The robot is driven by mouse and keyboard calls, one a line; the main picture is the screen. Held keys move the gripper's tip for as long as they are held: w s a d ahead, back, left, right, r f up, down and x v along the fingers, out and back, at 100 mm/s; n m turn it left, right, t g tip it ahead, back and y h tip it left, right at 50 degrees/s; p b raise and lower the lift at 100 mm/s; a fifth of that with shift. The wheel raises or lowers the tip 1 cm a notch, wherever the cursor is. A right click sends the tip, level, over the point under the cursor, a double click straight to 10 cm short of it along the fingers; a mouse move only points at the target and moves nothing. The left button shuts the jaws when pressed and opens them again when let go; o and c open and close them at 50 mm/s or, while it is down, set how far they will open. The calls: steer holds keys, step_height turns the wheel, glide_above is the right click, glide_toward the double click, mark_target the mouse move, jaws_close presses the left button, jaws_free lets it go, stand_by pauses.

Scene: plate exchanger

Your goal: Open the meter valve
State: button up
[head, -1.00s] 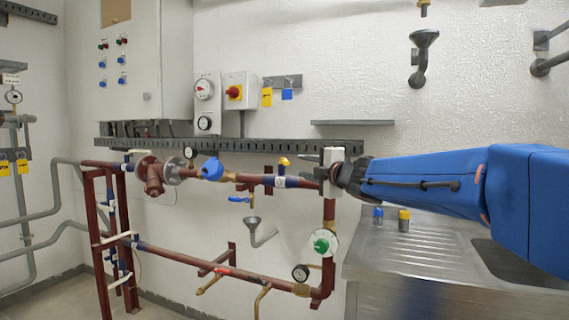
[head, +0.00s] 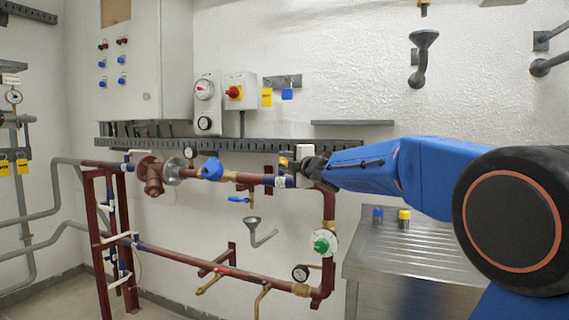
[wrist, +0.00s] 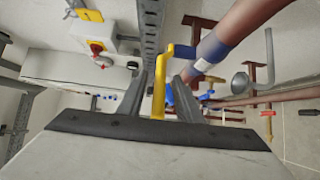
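A valve with a yellow lever (wrist: 158,90) sits on the upper red pipe. In the head view only a small yellow part (head: 283,160) shows, and the rest is hidden by my gripper (head: 293,167). In the wrist view my gripper (wrist: 161,80) is open, with one grey finger on each side of the lever. Gaps show between the lever and both fingers. The lever's bent end reaches toward the blue-banded pipe (wrist: 212,50). A blue meter-like body (head: 212,169) sits on the same pipe further left.
A blue-handled valve (head: 239,199) and a grey funnel (head: 253,221) are below the pipe. A dark cable tray (head: 240,145) runs along the wall just above. A steel sink unit (head: 410,255) stands at the right.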

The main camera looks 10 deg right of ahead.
steer(key=shift+w, duration=0.1)
jaws_close()
steer(key=shift+d+y, duration=0.2)
steer(key=shift+y, duration=0.1)
steer(key=w+d+n+g+y, duration=0.1)
steer(key=d+n+g+y, duration=0.5)
steer(key=y, duration=0.3)
steer(key=shift+w+n+g, duration=0.2)
steer(key=shift+n+g, duration=0.2)
steer(key=shift+n, duration=0.4)
